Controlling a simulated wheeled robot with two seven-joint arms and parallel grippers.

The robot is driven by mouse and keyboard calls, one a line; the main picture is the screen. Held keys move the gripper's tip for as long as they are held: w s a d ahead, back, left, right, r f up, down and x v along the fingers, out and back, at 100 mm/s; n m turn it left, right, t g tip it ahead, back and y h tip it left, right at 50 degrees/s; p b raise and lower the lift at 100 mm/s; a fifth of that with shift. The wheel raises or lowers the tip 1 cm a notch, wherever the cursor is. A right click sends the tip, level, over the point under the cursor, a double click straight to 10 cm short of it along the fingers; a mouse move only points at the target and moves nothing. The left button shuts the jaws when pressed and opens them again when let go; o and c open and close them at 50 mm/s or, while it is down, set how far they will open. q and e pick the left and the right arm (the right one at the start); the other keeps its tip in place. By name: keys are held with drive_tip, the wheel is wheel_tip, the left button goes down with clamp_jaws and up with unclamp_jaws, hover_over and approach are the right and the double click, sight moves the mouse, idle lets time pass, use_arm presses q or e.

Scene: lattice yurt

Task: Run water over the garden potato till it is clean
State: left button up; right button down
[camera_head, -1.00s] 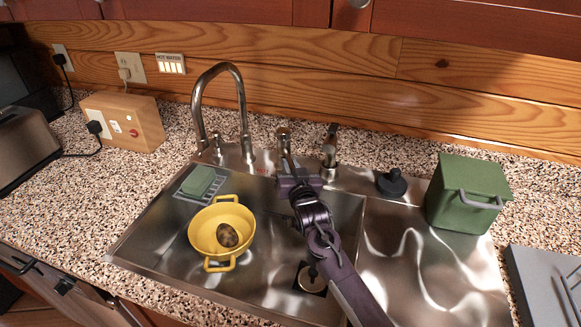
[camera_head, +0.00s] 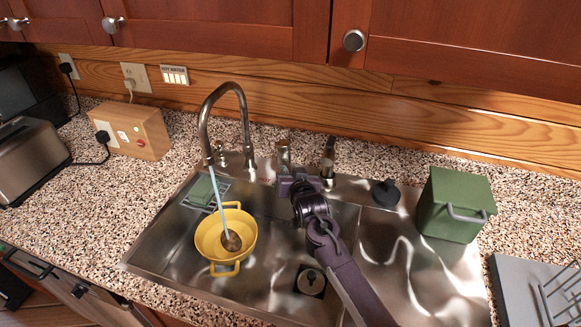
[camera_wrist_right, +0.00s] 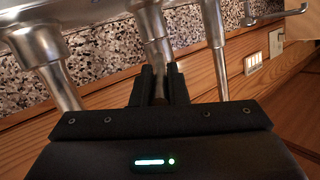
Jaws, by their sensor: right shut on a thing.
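The potato (camera_head: 232,242) lies in a yellow two-handled colander (camera_head: 205,240) in the left sink basin. It looks brown; any remaining dirt is too small to tell. A pale blue water stream (camera_head: 218,200) falls from the tall curved tap (camera_head: 203,125) into the colander and meets the potato. My right gripper (camera_head: 286,174) is at a metal tap handle (camera_head: 283,153) behind the sink. In the right wrist view its fingers (camera_wrist_right: 159,84) are shut on the upright metal handle (camera_wrist_right: 155,38). My left gripper is out of view.
A green sponge (camera_head: 203,190) rests on a rack at the basin's back left. A black plunger-like stopper (camera_head: 385,193) and a green lidded bin (camera_head: 455,205) stand right. A drain (camera_head: 311,281) lies in the basin. A wooden box (camera_head: 140,132) with plugs stands left.

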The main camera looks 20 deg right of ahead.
drive_tip(key=c, duration=1.4)
unclamp_jaws()
drive_tip(key=shift+s, duration=0.3)
drive_tip(key=b+v, duration=0.2)
drive_tip(key=v, duration=0.5)
drive_tip(key=shift+r, duration=0.15)
